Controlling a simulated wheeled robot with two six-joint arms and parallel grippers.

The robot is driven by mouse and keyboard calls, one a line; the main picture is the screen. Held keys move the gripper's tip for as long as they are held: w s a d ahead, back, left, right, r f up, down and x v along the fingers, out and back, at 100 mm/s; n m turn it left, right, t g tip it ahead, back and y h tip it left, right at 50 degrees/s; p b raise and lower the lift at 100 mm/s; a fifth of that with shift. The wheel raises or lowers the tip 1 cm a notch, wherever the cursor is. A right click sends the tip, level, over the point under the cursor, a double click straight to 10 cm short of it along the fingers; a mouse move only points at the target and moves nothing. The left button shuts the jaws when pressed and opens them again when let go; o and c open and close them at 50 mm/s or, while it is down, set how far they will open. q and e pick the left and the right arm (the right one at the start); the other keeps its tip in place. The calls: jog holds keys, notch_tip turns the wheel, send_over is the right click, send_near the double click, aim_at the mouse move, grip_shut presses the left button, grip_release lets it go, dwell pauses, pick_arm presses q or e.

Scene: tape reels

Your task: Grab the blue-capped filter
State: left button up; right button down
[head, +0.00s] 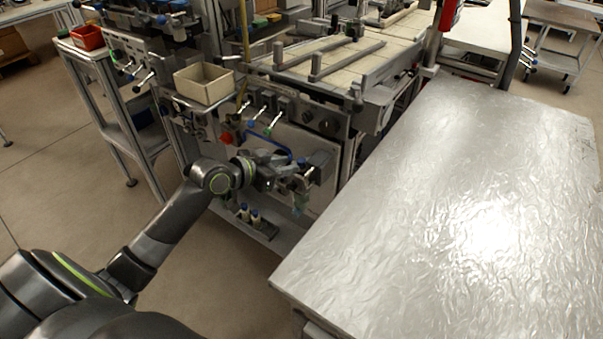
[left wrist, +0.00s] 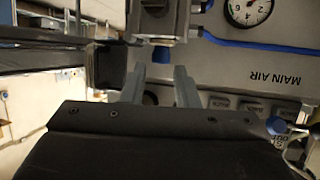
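In the left wrist view, a blue cap or ring (left wrist: 161,54) shows on the end of a grey fitting (left wrist: 158,22) at the top centre, which looks like the blue-capped filter. My left gripper (left wrist: 158,72) points at it, its two grey fingers apart with a gap between them. The blue part lines up with that gap, just beyond the fingertips; I cannot tell if they touch. In the head view, my left gripper (head: 287,168) is in front of the machine's lower panel and the arm hides part of it. My right gripper is not in view.
A pressure gauge (left wrist: 248,11), blue tubing (left wrist: 262,46) and a "MAIN AIR" label lie beside the fitting. Two small bottles (head: 249,214) stand on a lower shelf. A shiny metal table (head: 450,190) fills the right; a beige bin (head: 203,84) sits above.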

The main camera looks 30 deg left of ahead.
aim_at(298, 162)
pick_arm(q)
jog(key=shift+x, duration=3.2)
jog(key=shift+r, duration=0.1)
jog(key=shift+a, duration=0.1)
grip_shut()
